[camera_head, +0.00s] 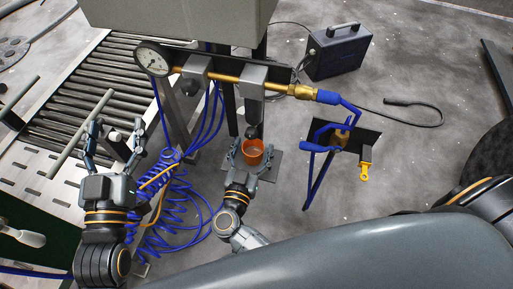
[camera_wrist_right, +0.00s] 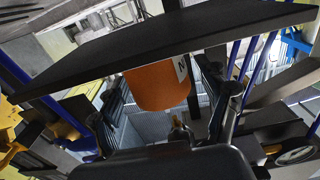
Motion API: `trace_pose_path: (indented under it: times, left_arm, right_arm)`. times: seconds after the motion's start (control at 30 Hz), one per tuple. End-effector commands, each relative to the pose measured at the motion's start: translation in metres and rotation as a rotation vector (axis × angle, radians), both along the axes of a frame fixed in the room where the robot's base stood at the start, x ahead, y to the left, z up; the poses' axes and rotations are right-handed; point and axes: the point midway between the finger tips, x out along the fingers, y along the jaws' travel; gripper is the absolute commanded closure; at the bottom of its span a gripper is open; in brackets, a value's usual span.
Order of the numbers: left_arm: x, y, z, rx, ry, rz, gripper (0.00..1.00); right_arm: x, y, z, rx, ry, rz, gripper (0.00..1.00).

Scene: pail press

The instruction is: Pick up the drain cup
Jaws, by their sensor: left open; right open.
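The drain cup, an orange cup (camera_head: 253,153), sits on a dark plate (camera_head: 270,166) under the press head in the head view. My right gripper (camera_head: 253,150) is open, with one finger on each side of the cup. In the right wrist view the orange cup (camera_wrist_right: 158,88) shows between the fingers of my right gripper (camera_wrist_right: 168,100), with gaps on both sides; I cannot tell whether either finger touches it. A dark plate edge (camera_wrist_right: 150,45) crosses that view over part of the cup. My left gripper (camera_head: 115,140) is open and empty at the left, near the rollers.
A roller conveyor (camera_head: 90,85) lies at the upper left. Coiled blue hoses (camera_head: 170,205) lie between my arms. A gauge (camera_head: 153,60) and brass pipe (camera_head: 235,80) cross above the cup.

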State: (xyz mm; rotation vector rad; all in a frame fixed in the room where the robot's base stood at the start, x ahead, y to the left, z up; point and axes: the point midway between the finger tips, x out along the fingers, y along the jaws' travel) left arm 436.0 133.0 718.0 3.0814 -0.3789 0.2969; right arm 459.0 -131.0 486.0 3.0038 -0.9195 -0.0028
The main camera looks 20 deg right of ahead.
Motion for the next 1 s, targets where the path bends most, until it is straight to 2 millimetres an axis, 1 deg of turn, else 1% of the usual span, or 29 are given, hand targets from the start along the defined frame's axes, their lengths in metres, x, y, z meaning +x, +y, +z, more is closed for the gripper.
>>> trace_pose_path:
  times: [0.1,0.27,0.3,0.47,0.5,0.57,0.6,1.0]
  left_arm:
    - [-0.0007,-0.0005,0.0038,-0.006,-0.02,-0.001,0.28]
    - [-0.0006,-0.0005,0.0042,-0.006,-0.021,-0.001,0.28]
    - [-0.0006,-0.0005,0.0042,-0.006,-0.021,-0.001,0.28]
    - [-0.0006,-0.0004,0.0039,-0.006,-0.019,-0.001,0.28]
    - [-0.0006,-0.0004,0.0039,-0.006,-0.019,-0.001,0.28]
    - [-0.0006,-0.0004,0.0038,-0.006,-0.019,-0.001,0.28]
    - [-0.0006,-0.0003,0.0037,-0.005,-0.019,-0.001,0.28]
    - [0.0002,-0.0002,0.0015,0.0,0.001,0.0,0.28]
  right_arm:
    - [0.0001,0.0004,0.0,0.001,-0.001,0.0,0.24]
    - [0.0001,0.0003,0.0004,0.001,-0.001,0.0,0.24]
    - [0.0001,0.0003,0.0004,0.001,-0.001,0.0,0.26]
    - [0.0001,0.0002,0.0003,0.001,-0.001,0.0,0.58]
    - [0.0001,0.0002,0.0003,0.0,0.0,0.0,0.66]
    - [0.0001,0.0002,0.0002,0.0,0.0,0.0,0.79]
    - [0.0,0.0002,0.0002,0.0,0.0,0.0,0.83]
    - [0.0003,-0.0002,0.002,0.0,0.0,-0.001,0.83]
